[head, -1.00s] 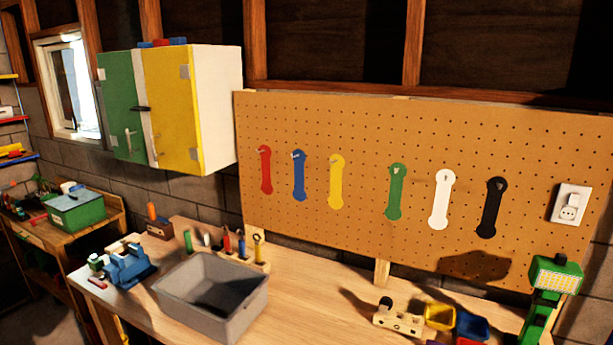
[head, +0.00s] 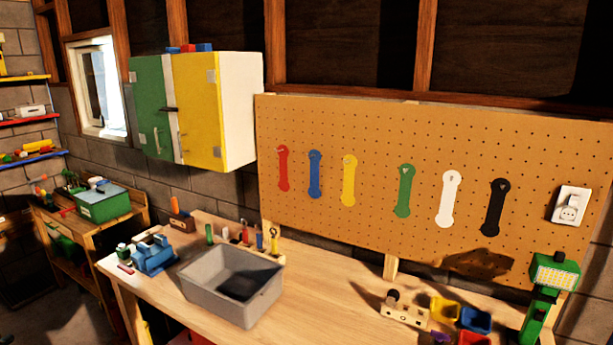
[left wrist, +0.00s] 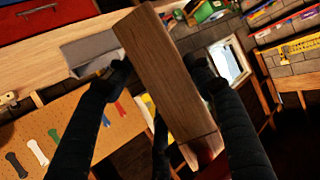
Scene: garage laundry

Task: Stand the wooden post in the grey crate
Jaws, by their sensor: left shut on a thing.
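The wooden post (left wrist: 165,75) is a long brown square bar that fills the middle of the left wrist view. My left gripper (left wrist: 158,80) is shut on the post, with a dark finger on each side of it. The post is held up in the air, apart from the bench. The grey crate (head: 208,292) stands on the workbench in the head view, open at the top, with a dark shadow inside. A grey crate also shows partly behind the post in the left wrist view (left wrist: 88,54). Neither gripper nor the post shows in the head view.
A blue vise (head: 153,256) stands left of the crate, and a rack of small tools (head: 262,251) stands behind it. A wooden block (head: 404,311), coloured bins (head: 444,309) and a green lamp (head: 552,272) are at the right. The bench (head: 335,285) between is clear.

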